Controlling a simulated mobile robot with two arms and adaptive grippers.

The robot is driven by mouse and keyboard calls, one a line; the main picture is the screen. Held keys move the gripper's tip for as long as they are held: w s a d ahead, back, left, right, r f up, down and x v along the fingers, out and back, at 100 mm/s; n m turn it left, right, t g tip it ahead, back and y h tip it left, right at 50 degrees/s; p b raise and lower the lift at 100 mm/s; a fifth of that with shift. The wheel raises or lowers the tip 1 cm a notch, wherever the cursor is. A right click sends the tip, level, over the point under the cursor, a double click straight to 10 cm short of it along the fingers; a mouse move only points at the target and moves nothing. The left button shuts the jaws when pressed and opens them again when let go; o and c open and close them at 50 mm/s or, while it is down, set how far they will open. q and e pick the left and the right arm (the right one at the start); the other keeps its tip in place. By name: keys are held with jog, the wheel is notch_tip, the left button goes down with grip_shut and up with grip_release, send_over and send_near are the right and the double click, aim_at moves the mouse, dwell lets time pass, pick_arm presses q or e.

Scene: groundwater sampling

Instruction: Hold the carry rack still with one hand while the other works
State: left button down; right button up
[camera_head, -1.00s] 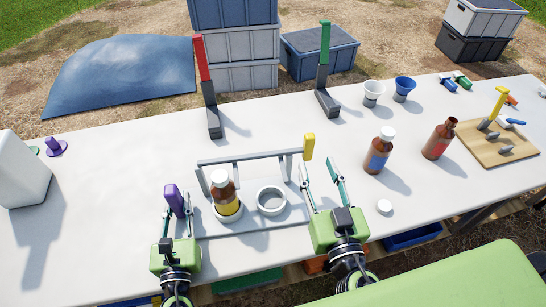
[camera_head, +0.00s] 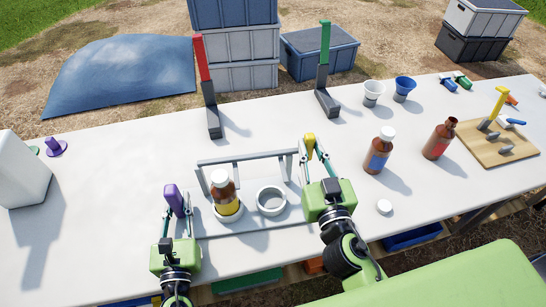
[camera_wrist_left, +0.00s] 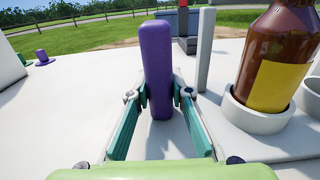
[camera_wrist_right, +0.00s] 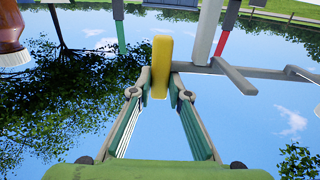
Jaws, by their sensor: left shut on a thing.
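The grey carry rack (camera_head: 246,222) stands on the white table in the head view. It has a top bar, a purple grip (camera_head: 173,198) on the left and a yellow grip (camera_head: 309,142) on the right. A brown bottle with a yellow label and white cap (camera_head: 223,190) stands in its left ring; the right ring (camera_head: 271,201) is empty. My left gripper (camera_wrist_left: 160,92) is shut on the purple grip, a finger on each side. My right gripper (camera_wrist_right: 161,84) has its fingers on either side of the yellow grip, close to it but not seen clamped.
A blue-label bottle (camera_head: 379,152), an open red-label bottle (camera_head: 439,139) and a loose white cap (camera_head: 384,207) are on the right. A red-topped stand (camera_head: 205,90) and a green-topped stand (camera_head: 325,75) rise behind the rack. A wooden board (camera_head: 497,146) lies far right.

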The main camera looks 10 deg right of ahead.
jog(key=shift+c, duration=0.9)
jog(key=shift+s+d, duration=0.1)
jog(key=shift+d, duration=1.3)
jog(key=o, duration=1)
jog(key=shift+s, duration=0.1)
jog(key=shift+s+a, duration=0.15)
jog(key=shift+s, duration=1.7)
jog(key=shift+s+a, duration=0.15)
jog(key=shift+s, duration=1.7)
pick_arm(q)
jog(key=c, duration=1.8)
grip_release()
jog(key=shift+o, duration=0.2)
